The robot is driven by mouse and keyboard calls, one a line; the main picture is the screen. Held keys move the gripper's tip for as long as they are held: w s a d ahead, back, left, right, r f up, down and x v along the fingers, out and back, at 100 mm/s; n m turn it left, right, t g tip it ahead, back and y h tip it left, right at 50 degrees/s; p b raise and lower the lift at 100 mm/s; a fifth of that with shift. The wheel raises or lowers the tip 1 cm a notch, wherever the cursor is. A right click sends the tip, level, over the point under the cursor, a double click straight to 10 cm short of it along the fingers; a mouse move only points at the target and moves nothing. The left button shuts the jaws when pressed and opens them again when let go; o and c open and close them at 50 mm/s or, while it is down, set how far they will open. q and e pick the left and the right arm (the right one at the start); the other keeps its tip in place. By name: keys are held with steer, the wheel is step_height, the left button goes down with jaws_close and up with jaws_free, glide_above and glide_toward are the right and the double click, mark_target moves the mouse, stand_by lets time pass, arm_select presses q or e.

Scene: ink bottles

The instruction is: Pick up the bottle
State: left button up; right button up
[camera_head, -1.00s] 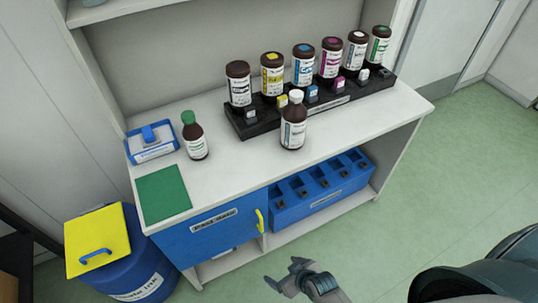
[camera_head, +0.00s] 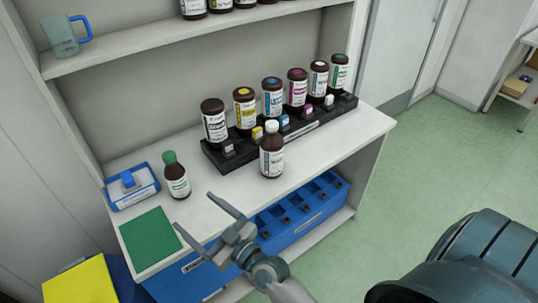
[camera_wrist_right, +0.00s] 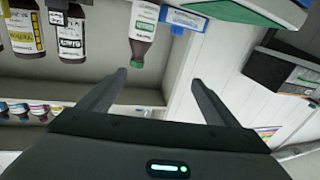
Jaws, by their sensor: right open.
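A brown bottle with a green cap (camera_head: 176,176) stands upright on the white counter. A second brown bottle with a white cap (camera_head: 271,150) stands in front of the black rack. The task does not say which bottle is meant. My right gripper (camera_head: 193,211) is open and empty, in front of the counter's front edge and apart from both bottles. In the right wrist view, which is upside down, the open jaws (camera_wrist_right: 160,78) point toward the area of the green-capped bottle (camera_wrist_right: 145,25). My left gripper is not in view.
A black rack (camera_head: 228,164) holds several ink bottles behind. A blue-white tray (camera_head: 131,187) is left of the green-capped bottle, with a green mat (camera_head: 150,238) in front. A blue compartment box (camera_head: 305,220) sits below the counter. A shelf (camera_head: 200,38) overhangs the back.

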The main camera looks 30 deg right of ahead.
steer(key=w+d+r+m+t+h, duration=0.4)
steer(key=w+d+r+m+h, duration=0.25)
steer(key=d+h, duration=0.3)
steer(key=s+d+f+m+g+h, duration=0.1)
steer(key=d+f+m+g+h, duration=0.5)
steer(key=d+m+g+h, duration=0.2)
steer(key=d+g+h, duration=0.2)
steer(key=shift+f+m+g, duration=0.15)
steer(key=shift+m+g, duration=0.15)
steer(key=shift+m, duration=0.05)
steer(key=shift+h, duration=0.25)
